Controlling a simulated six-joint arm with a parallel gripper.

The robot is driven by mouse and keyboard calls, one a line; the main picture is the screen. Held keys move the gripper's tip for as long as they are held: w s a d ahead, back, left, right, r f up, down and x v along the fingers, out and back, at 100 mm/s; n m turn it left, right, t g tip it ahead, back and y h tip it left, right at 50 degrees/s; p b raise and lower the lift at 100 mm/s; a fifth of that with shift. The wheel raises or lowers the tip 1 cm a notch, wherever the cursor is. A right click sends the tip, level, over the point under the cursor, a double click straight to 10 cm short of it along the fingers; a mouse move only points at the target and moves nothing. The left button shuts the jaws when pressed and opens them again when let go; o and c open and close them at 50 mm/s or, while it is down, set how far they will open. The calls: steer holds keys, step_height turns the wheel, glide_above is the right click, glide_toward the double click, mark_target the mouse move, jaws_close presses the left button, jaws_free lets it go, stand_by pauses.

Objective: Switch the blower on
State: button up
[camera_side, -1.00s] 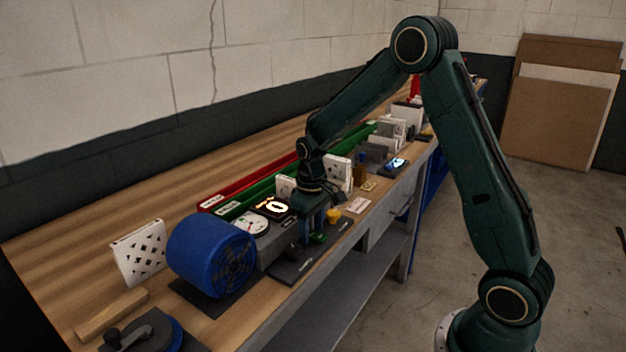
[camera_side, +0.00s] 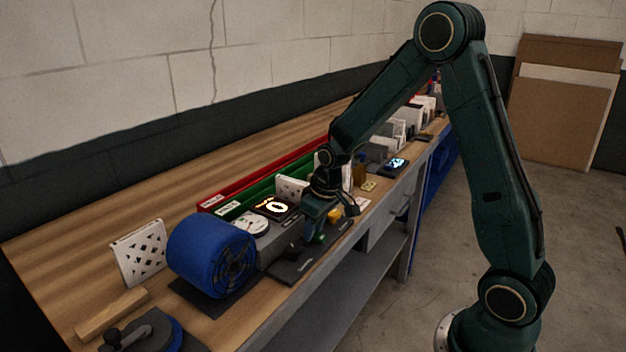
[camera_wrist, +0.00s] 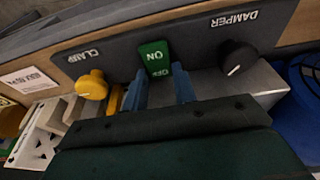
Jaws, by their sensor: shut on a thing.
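The blue blower (camera_side: 205,255) stands at the near end of the bench. Beside it is a dark control panel (camera_side: 285,272). In the wrist view the panel bears a green switch (camera_wrist: 154,56) marked ON and OFF, between a yellow CLAMP knob (camera_wrist: 91,85) and a black DAMPER knob (camera_wrist: 237,58). My gripper (camera_wrist: 160,80) has its two blue fingers at the OFF end of the switch, one on each side, and is shut on it. In the side view my gripper (camera_side: 313,232) is low over the panel and tilted. The exact finger contact is partly hidden.
Red and green trays (camera_side: 262,195) run along the bench. White filters (camera_side: 290,188) stand near my wrist. A wooden bar (camera_side: 112,314) lies at the near end.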

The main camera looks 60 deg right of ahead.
steer(key=shift+s+t, duration=0.15)
steer(key=shift+t, duration=0.45)
steer(key=o, duration=1)
steer(key=shift+r, duration=0.1)
steer(key=v, duration=1.3)
steer(key=shift+s+r, duration=0.3)
